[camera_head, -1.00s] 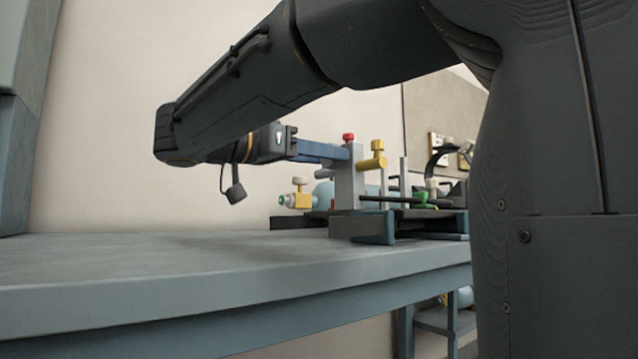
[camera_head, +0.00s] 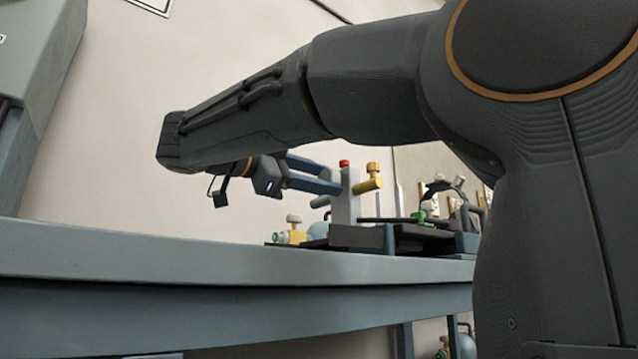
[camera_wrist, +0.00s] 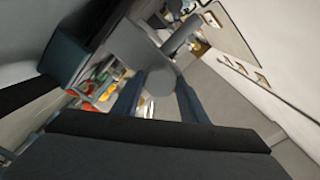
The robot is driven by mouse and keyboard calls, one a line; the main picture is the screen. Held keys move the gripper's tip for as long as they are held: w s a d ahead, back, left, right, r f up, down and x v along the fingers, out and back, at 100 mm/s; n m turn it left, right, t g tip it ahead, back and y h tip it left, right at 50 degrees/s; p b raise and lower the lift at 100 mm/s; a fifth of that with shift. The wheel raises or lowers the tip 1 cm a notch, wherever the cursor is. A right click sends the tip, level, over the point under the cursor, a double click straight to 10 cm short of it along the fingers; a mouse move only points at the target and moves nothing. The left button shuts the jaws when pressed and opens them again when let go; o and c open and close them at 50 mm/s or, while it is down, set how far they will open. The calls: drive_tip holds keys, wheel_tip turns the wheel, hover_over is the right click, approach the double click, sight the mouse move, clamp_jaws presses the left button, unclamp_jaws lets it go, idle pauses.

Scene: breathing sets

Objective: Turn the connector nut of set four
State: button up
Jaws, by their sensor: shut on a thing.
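My gripper (camera_head: 330,184) reaches right to a grey upright block (camera_head: 347,208) with a red knob (camera_head: 344,163) on top and a yellow fitting (camera_head: 368,185) on its right. In the wrist view, the two blue fingers (camera_wrist: 158,95) stand on either side of a grey round part (camera_wrist: 160,79), and the jaws are shut on it. The fingertips and the exact grip are partly hidden. I cannot tell from any label which set this is or clearly make out the connector nut.
A yellow valve (camera_head: 296,236) with a green end lies left of the block on the bench (camera_head: 150,252). A dark tray (camera_head: 430,237) and a green knob (camera_head: 419,215) are to the right. The bench's left part is clear.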

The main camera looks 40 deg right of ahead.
drive_tip(key=m, duration=0.6)
drive_tip(key=shift+m, duration=0.4)
idle(0.3)
drive_tip(key=o, duration=1)
drive_tip(key=shift+o, duration=0.2)
drive_tip(key=a+p, duration=0.2)
drive_tip(key=a, duration=0.5)
drive_tip(key=shift+a+p, duration=0.35)
drive_tip(key=shift+a, duration=0.05)
